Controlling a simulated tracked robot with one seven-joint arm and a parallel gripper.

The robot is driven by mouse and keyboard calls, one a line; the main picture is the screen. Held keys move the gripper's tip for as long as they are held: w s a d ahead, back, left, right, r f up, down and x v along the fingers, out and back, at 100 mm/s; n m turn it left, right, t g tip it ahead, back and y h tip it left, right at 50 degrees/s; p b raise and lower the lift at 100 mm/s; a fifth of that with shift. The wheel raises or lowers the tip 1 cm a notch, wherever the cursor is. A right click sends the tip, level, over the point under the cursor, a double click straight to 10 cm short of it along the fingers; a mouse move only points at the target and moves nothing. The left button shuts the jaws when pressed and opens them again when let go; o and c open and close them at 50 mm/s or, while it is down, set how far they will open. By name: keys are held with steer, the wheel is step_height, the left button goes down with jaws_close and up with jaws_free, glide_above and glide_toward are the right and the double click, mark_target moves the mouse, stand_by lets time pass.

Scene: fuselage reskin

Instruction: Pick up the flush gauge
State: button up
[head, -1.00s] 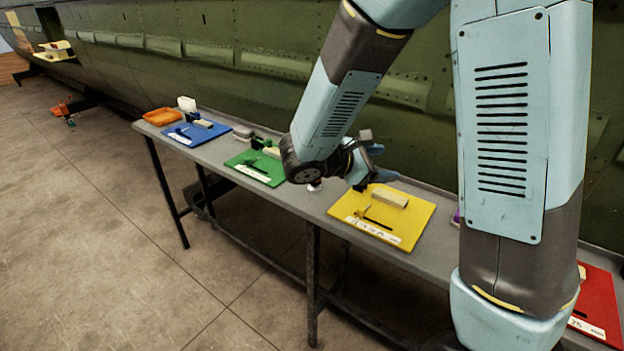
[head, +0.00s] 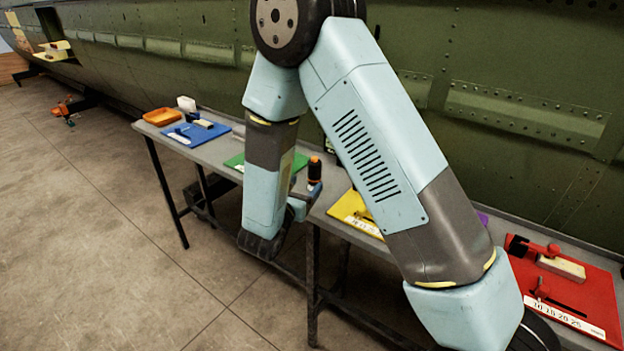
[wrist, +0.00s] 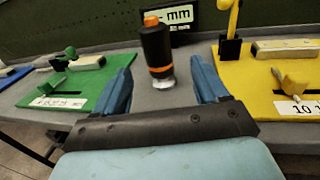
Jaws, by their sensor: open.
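The flush gauge, which I take to be the black cylinder with orange bands and a pale metal foot (wrist: 157,45), stands upright on the grey bench between the green and yellow boards. It also shows in the head view (head: 314,172), just above my gripper. My gripper (wrist: 161,66) is open and empty, its two blue fingers pointing toward the gauge. The gauge appears centred between the fingertips in the wrist view; I cannot tell whether its foot is between them or just beyond. In the head view my arm partly hides the gripper.
A black display reading "mm" (wrist: 183,16) stands behind the gauge. A green board (wrist: 85,88) lies left and a yellow board (wrist: 255,75) right, both carrying blocks and small clamps. Blue (head: 190,138) and red (head: 590,295) boards lie farther along the bench. A green fuselage wall stands behind.

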mark_target(313, 175)
steer(key=x, duration=0.5)
steer(key=shift+w+d, duration=0.1)
steer(key=shift+w, duration=0.05)
steer(key=shift+x, duration=2.65)
steer(key=c, duration=1)
steer(key=shift+c, duration=0.3)
steer(key=shift+r, duration=0.15)
